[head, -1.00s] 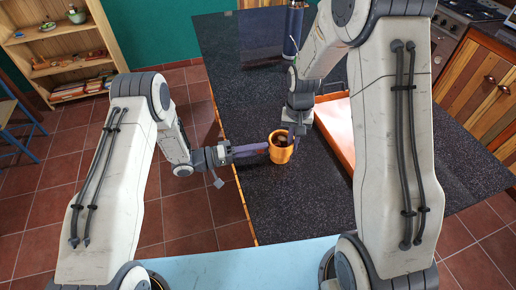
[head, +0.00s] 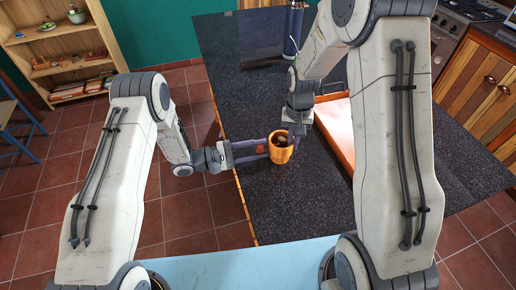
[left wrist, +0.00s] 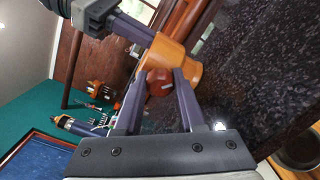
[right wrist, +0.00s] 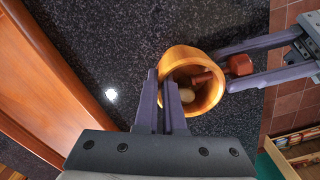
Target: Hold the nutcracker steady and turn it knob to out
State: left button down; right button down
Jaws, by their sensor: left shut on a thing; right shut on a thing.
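The nutcracker (head: 281,157) is an orange wooden cup upright on the dark counter. Its red-brown knob (left wrist: 158,82) sticks out of its side toward my left arm, and it also shows in the right wrist view (right wrist: 240,65). A screw shaft and a pale nut (right wrist: 187,95) show inside the cup. My left gripper (head: 264,149) comes in level from the left and is shut on the knob, one finger on each side. My right gripper (head: 297,137) comes down from above and is shut on the cup's wall at the rim, on the side away from the knob.
An orange-edged tray (head: 338,130) lies right of the nutcracker. A dark blue bottle (head: 293,30) stands at the back of the counter (head: 230,95). The counter's left edge runs just under my left gripper. The counter in front of the cup is clear.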

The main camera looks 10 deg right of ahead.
pick_arm(q)
jog(key=shift+n, duration=2.2)
jog(key=shift+c, duration=2.4)
grip_release()
jog(key=s+a, duration=0.1)
jog(key=a, duration=1.1)
jog(key=shift+s, duration=0.1)
pick_arm(e)
jog(key=c, duration=0.9)
grip_release()
jog(key=shift+c, duration=0.2)
